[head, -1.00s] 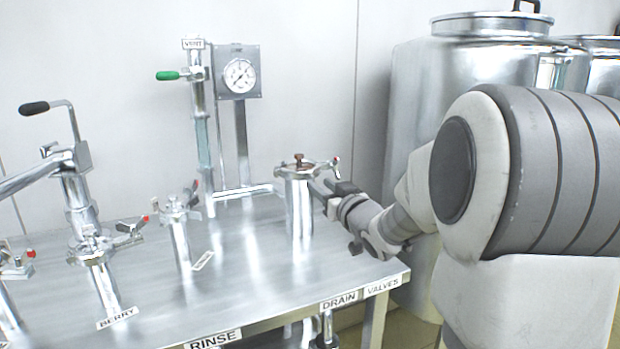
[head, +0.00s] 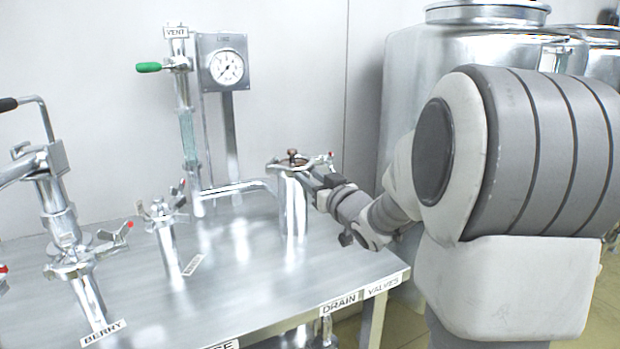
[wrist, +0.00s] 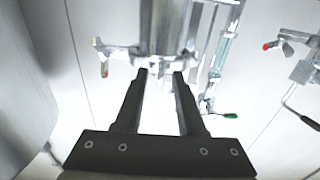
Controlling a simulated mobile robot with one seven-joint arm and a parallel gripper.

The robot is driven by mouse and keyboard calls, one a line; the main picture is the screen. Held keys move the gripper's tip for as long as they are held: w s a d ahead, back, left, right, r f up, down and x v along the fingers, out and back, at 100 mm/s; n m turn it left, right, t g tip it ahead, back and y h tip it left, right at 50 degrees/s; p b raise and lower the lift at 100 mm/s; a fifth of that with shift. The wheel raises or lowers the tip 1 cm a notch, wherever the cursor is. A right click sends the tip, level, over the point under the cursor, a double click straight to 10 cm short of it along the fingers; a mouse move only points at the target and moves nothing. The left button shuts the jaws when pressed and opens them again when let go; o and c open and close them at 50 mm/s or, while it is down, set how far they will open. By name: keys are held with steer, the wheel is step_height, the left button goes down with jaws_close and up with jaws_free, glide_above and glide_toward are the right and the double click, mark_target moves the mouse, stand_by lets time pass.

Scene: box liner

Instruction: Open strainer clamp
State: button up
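The strainer is not labelled; I take it to be the upright metal cylinder (head: 293,212) with a brown knob on its lid, at the table's right end. A clamp (head: 318,162) with a red-tipped handle rings its top. In the wrist view, which looks inverted, the cylinder (wrist: 162,25) is at top centre and the clamp's red-tipped handle (wrist: 104,69) hangs at left. My gripper (wrist: 160,75) is open, with an empty gap between its fingers. The tips are close to the clamp; contact cannot be told. In the head view my gripper (head: 309,186) is right beside the cylinder's upper part.
Clamped pipe fittings (head: 163,212) and (head: 88,262) stand to the left on the steel table (head: 235,290). Behind are a gauge (head: 226,68) and a green-handled vent valve (head: 148,67). A large tank (head: 405,75) stands behind my arm. The table front is clear.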

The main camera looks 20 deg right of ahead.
steer(key=shift+c, duration=0.3)
jaws_close()
stand_by(1.1)
